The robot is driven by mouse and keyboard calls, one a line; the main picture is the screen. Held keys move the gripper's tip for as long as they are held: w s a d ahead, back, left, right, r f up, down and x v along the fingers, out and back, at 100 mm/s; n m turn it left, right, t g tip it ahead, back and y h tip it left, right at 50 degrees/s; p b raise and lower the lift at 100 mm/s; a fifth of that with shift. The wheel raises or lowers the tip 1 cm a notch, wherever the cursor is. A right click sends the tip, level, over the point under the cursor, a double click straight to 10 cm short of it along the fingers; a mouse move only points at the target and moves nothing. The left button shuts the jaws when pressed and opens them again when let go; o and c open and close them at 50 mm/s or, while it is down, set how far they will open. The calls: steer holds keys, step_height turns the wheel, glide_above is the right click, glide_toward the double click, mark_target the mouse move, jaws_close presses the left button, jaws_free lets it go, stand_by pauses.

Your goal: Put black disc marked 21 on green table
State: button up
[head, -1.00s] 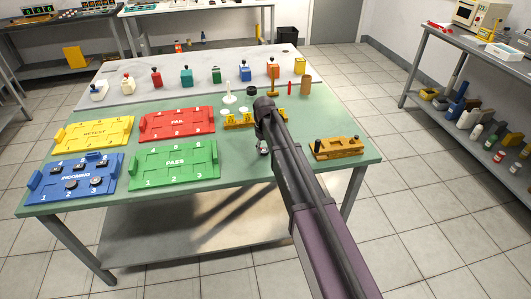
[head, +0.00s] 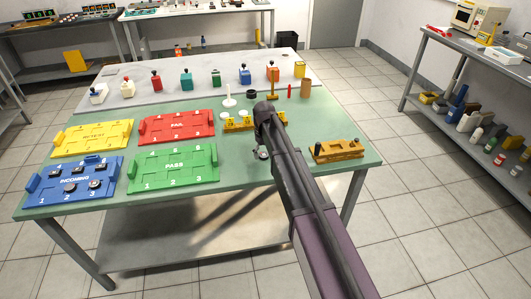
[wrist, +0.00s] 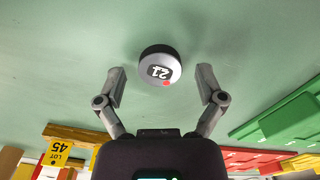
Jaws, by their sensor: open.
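The black disc marked 21 (wrist: 160,66) has a white label and a small red mark. In the wrist view it lies on the green table (wrist: 60,60), with bare surface around it. My gripper (wrist: 162,72) is open, its two fingertips apart on either side of the disc's near edge. No contact shows between fingers and disc. In the head view the green table (head: 235,185) is the front work surface, and my arm hides most of the gripper area.
Blue (head: 75,180), green (head: 173,168), red (head: 177,126) and yellow (head: 92,138) trays fill the table's left. A yellow rack (head: 240,123) stands behind my gripper, a wooden holder (head: 337,151) to the right. Bare table lies between the green tray and my arm.

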mark_target(264, 154)
steer(key=shift+r, duration=0.25)
step_height(264, 154, up, 12)
steer(key=p, duration=1.2)
steer(key=shift+f, duration=0.1)
stand_by(0.8)
steer(key=s+d+m, duration=0.7)
steer(key=s+d, duration=1.6)
steer(key=s, duration=0.3)
steer(key=shift+d+m, duration=0.2)
steer(key=shift+m, duration=0.1)
